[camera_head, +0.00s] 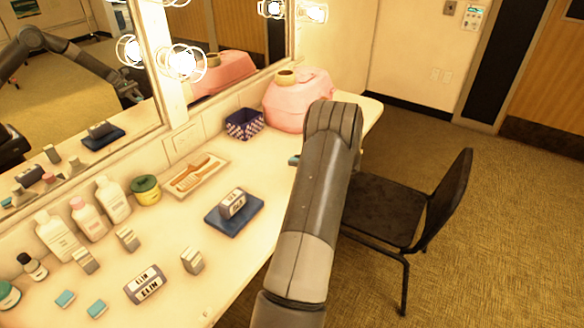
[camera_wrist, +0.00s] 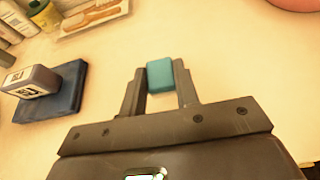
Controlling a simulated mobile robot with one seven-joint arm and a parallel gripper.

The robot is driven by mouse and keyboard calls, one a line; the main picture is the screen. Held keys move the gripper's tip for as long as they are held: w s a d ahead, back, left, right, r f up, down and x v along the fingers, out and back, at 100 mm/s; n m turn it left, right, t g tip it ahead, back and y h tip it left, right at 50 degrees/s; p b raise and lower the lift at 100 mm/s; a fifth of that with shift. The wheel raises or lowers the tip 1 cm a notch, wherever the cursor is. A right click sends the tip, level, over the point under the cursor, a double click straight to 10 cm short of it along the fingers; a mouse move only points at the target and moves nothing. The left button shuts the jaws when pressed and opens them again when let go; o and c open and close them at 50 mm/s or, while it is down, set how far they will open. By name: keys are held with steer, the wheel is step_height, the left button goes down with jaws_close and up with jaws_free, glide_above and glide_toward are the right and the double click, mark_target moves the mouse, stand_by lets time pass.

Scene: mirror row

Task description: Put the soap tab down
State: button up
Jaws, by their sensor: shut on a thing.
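A teal soap tab (camera_wrist: 161,75) is between the fingertips of my gripper (camera_wrist: 161,82) in the wrist view, and the gripper is shut on it. Bare pale counter (camera_wrist: 225,70) surrounds the tab in that view; I cannot tell whether the tab touches it. In the head view my arm hides the gripper, and a small teal patch (camera_head: 293,160) shows at the arm's left edge, likely the held tab. Two more teal soap tabs (camera_head: 65,299) (camera_head: 97,308) lie on the counter at the front left.
A dark blue pad (camera_head: 222,222) bears a labelled block (camera_head: 232,203) left of my arm. Behind are a tray with a comb (camera_head: 199,175), a checkered box (camera_head: 244,124) and a pink case (camera_head: 298,100). Bottles (camera_head: 85,217) line the mirror. A black chair (camera_head: 400,210) stands right.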

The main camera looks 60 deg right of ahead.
mark_target(291, 175)
steer(key=x, duration=0.3)
steer(key=shift+f, duration=2.25)
steer(key=shift+f, duration=0.1)
steer(key=o, duration=0.9)
steer(key=shift+o, duration=0.2)
steer(key=shift+s+r, duration=0.25)
steer(key=shift+s, duration=0.1)
steer(key=v, duration=1.1)
steer(key=shift+s+r, duration=0.1)
steer(key=shift+s, duration=0.05)
